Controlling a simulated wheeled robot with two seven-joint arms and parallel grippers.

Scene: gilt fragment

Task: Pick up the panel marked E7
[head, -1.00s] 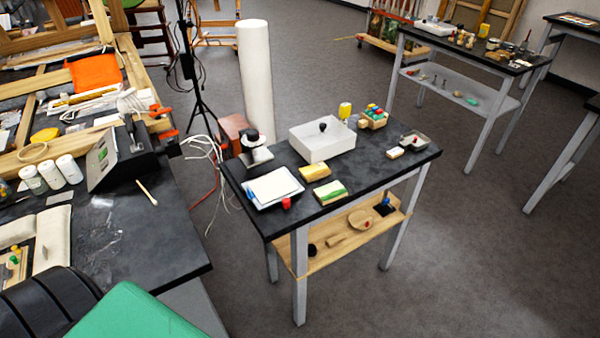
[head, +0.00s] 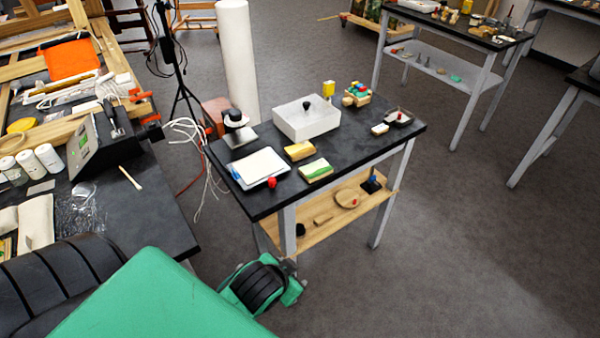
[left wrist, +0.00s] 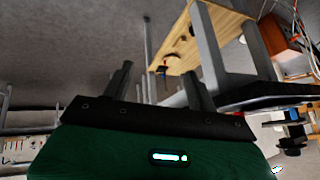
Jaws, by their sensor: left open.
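I cannot make out a panel marked E7; no such marking is readable in either view. My left gripper (left wrist: 159,82) shows in the left wrist view with its two dark fingers spread apart and nothing between them. The wooden lower shelf and grey legs of the small table lie beyond the fingers. In the head view green and black parts of my arm come in at the lower left, in front of the small table, and the fingertips cannot be made out there. My right gripper is not in view.
The small black-topped table (head: 360,143) holds a white box (head: 306,122), a white tablet-like tray (head: 262,168) and two sponge-like blocks. Its wooden shelf (head: 318,232) carries small items. A cluttered workbench (head: 150,215) stands at left. Open grey floor (head: 450,250) lies to the right.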

